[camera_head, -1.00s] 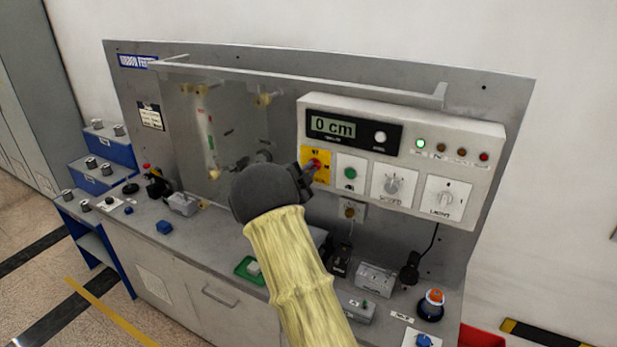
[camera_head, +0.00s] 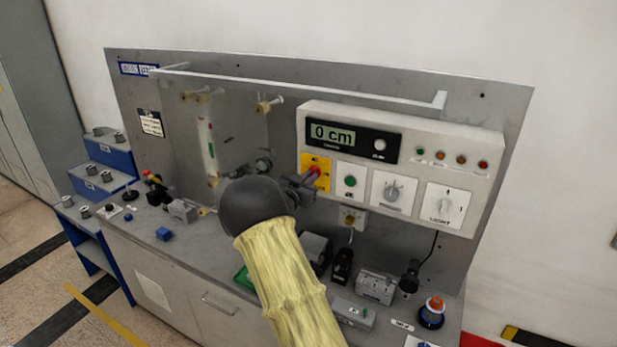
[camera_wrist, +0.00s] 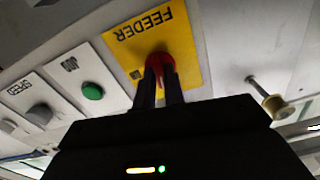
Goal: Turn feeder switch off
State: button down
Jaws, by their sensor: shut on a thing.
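The feeder switch is a red knob (camera_wrist: 159,66) on a yellow plate marked FEEDER (camera_wrist: 185,36), upside down in the wrist view. In the head view the yellow plate (camera_head: 307,160) sits at the left end of the white control panel (camera_head: 450,150), below the display. My gripper (camera_wrist: 159,84) is shut on the red knob, with a dark finger on each side of it. In the head view my gripper (camera_head: 308,183) reaches the knob from the lower left and hides part of it. The knob's exact pointing direction is hard to read.
The display (camera_head: 332,132) reads 0 cm. A green button (camera_head: 350,181), a speed dial (camera_head: 392,191) and a light switch (camera_head: 444,205) sit to the right. The indicator lamps (camera_head: 460,159) look dim. Small devices crowd the bench below.

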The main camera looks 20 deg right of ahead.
jog(key=shift+n, duration=0.9)
jog(key=c, duration=1.5)
grip_release()
jog(key=shift+a, duration=0.1)
jog(key=b+v, duration=0.5)
jog(key=v, duration=1.2)
jog(key=shift+s+a+b, duration=0.15)
jog(key=shift+s+b, duration=0.05)
jog(key=shift+b, duration=0.2)
jog(key=shift+f, duration=0.1)
